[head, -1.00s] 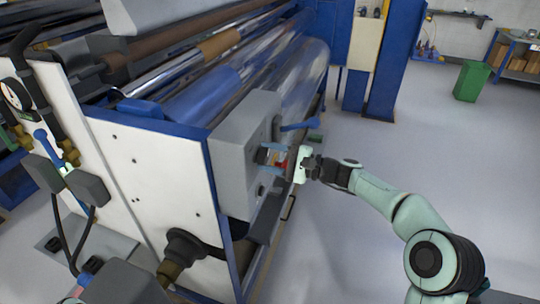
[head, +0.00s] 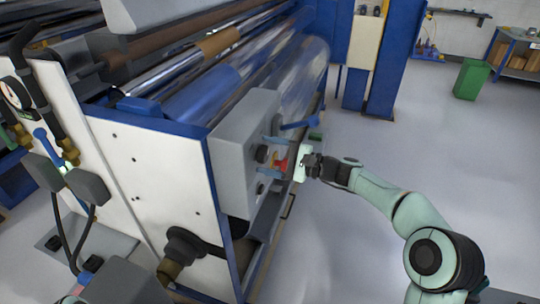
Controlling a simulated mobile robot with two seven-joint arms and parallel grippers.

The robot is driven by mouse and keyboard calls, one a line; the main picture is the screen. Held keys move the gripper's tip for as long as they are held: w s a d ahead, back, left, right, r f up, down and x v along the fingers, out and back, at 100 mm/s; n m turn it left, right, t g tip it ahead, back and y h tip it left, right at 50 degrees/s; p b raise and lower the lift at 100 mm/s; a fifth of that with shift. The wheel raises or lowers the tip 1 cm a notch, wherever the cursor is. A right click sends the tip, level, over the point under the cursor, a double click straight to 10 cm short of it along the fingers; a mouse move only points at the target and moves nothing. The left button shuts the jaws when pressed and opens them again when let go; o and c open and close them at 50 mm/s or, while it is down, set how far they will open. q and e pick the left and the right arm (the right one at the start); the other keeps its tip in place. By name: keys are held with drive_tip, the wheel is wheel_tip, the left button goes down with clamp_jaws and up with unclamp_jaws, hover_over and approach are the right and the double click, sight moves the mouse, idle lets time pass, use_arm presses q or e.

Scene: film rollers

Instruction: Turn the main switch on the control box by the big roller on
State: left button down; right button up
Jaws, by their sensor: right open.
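The grey control box (head: 235,165) is mounted on the end of the machine beside the big roller (head: 302,80). A small red part (head: 281,163), likely the main switch, shows at the box's front face. My right gripper (head: 270,158) is at this face, reaching in from the right. Its two light blue fingers are apart, one above and one below the red part. I cannot tell whether they touch it. The switch's exact position is too small to read. A dark round knob (head: 262,153) shows on the face near the fingertips. My left gripper is out of view.
A blue lever (head: 300,123) sticks out just above my right gripper. A thin handle (head: 289,206) is below it. The white machine side panel (head: 160,180) fills the left. The grey floor (head: 370,230) on the right is clear up to a green bin (head: 472,79).

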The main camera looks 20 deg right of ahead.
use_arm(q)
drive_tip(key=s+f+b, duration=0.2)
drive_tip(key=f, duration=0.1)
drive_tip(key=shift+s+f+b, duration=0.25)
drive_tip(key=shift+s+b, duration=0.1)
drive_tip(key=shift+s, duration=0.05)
use_arm(e)
drive_tip(key=v, duration=1.3)
drive_tip(key=shift+d, duration=0.2)
drive_tip(key=shift+s, duration=0.15)
